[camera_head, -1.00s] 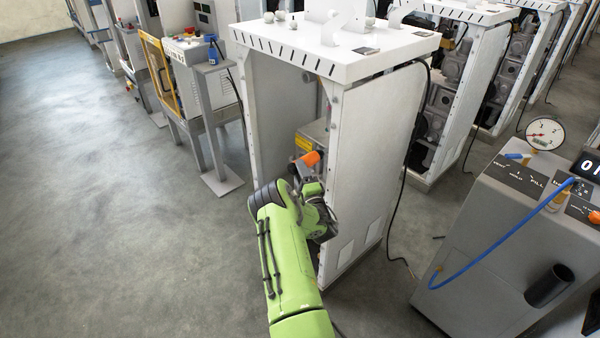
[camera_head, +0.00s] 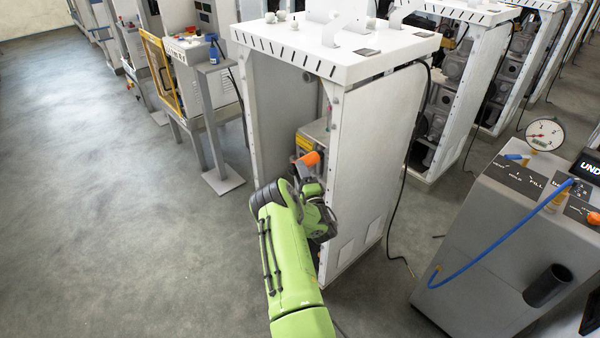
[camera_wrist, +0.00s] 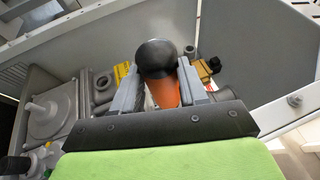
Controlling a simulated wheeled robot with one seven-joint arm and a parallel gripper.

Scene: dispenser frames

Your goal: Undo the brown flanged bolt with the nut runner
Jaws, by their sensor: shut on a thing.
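My gripper (camera_wrist: 160,95) is shut on the nut runner (camera_wrist: 157,58), a tool with a black rounded end and an orange body, between its two grey fingers in the wrist view. The tool's orange part (camera_head: 311,159) also shows in the head view, inside the open front of the white dispenser frame (camera_head: 362,165). My green arm reaches into that frame and covers much of its lower interior. I cannot make out the brown flanged bolt in either view. The working end of the nut runner is hidden.
In the wrist view, a grey housing (camera_wrist: 52,108) stands left of the tool and a brass fitting (camera_wrist: 207,68) right of it. The frame's side walls are close by. A grey test console (camera_head: 500,235) stands right, with a blue hose. Floor at left is clear.

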